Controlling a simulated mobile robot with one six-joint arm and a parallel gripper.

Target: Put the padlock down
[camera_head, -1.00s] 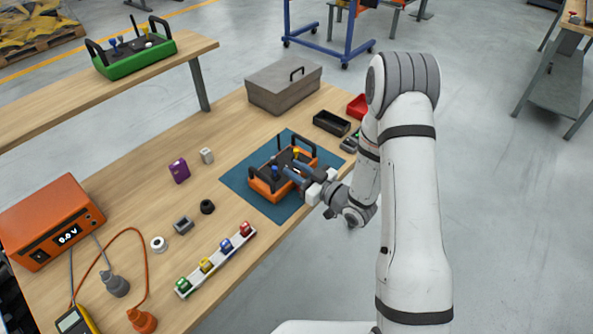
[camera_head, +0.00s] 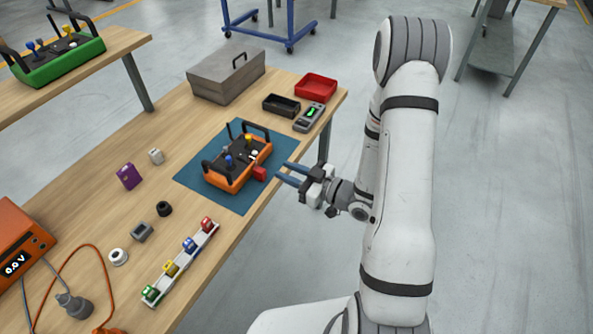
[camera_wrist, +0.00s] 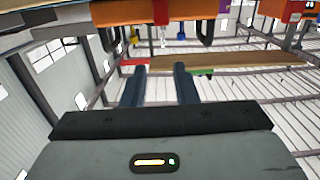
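A red padlock (camera_head: 260,174) sits at the front right side of the orange control box (camera_head: 229,182); whether it hangs there or rests against it is hard to tell. In the wrist view the red padlock (camera_wrist: 161,12) shows at the top edge against the orange box, with a pale part beside it. My gripper (camera_head: 283,173) is off the table's front edge, its blue-grey fingers pointing at the padlock with a small gap. In the wrist view its fingers (camera_wrist: 160,68) are apart with nothing between them.
The box stands on a teal mat (camera_head: 195,178). A white strip (camera_head: 182,262) with several coloured padlocks lies nearer. A black tray (camera_head: 281,105), red tray (camera_head: 316,86) and grey toolbox (camera_head: 226,76) stand behind. Free floor lies right of the table.

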